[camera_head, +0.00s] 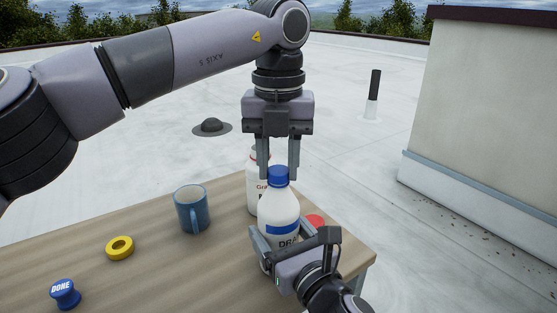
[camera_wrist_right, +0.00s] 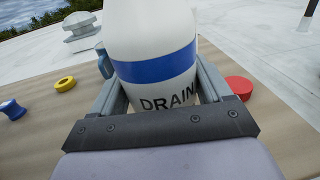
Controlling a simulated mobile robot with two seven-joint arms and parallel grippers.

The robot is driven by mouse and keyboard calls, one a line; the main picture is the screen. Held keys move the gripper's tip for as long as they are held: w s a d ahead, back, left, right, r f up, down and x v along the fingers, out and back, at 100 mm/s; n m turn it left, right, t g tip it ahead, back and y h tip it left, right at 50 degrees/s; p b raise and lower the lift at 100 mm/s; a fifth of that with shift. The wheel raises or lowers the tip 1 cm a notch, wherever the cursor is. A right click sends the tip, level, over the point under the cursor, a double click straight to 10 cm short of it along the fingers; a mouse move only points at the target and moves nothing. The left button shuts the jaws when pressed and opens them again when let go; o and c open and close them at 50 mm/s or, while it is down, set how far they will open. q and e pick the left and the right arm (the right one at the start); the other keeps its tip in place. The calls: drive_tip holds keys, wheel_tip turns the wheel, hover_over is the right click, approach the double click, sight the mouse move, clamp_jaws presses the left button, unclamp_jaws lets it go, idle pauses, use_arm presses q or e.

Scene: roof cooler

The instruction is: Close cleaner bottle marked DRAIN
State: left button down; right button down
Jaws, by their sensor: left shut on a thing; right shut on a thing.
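In the right wrist view the bottle (camera_wrist_right: 150,35) reads "DRAIN". Its blue cap (camera_head: 278,176) is at the bottle's top, between the fingertips of my left gripper (camera_head: 279,172), which points straight down from above. The left gripper is shut on the cap. My right gripper (camera_head: 284,236) is shut around the lower body of the bottle, one finger on each side. I cannot tell whether the cap is fully seated on the neck.
A second white bottle (camera_head: 253,187) stands just behind, partly hidden. A red disc (camera_wrist_right: 239,87) lies right of the bottle.

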use_arm(q)
drive_tip(key=m, duration=0.5)
use_arm(e)
drive_tip(key=shift+f, duration=0.1)
use_arm(q)
drive_tip(key=m, duration=1)
drive_tip(key=c, duration=0.7)
unclamp_jaws()
drive_tip(key=shift+o, duration=0.2)
drive_tip(key=shift+r, duration=3.75)
